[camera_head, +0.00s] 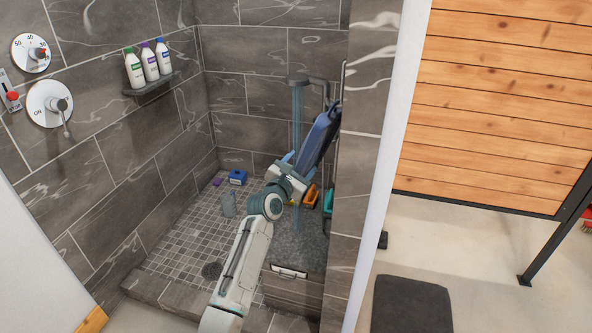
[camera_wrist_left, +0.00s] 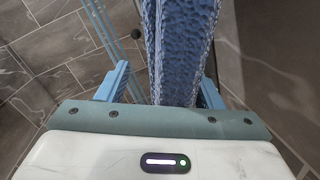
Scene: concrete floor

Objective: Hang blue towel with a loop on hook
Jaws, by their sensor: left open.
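The blue towel (camera_head: 318,138) hangs long and slightly tilted at the right side of the shower stall. In the left wrist view the towel (camera_wrist_left: 182,55) is a textured blue strip running from the top edge down between my fingers. My left gripper (camera_head: 290,162) is at the towel's lower end. In the wrist view its light blue fingers (camera_wrist_left: 162,85) are open, one on each side of the towel, the right one partly behind it. A small dark round knob (camera_wrist_left: 82,33) shows on the tiled wall; I cannot tell if it is the hook. The loop is not discernible.
A shower fixture (camera_head: 300,80) with a pale blue vertical stream stands beside the towel. Bottles (camera_head: 150,62) stand on a wall shelf. A blue box (camera_head: 237,177) and orange and teal items lie low in the stall. The tiled wall edge (camera_head: 365,140) is close right.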

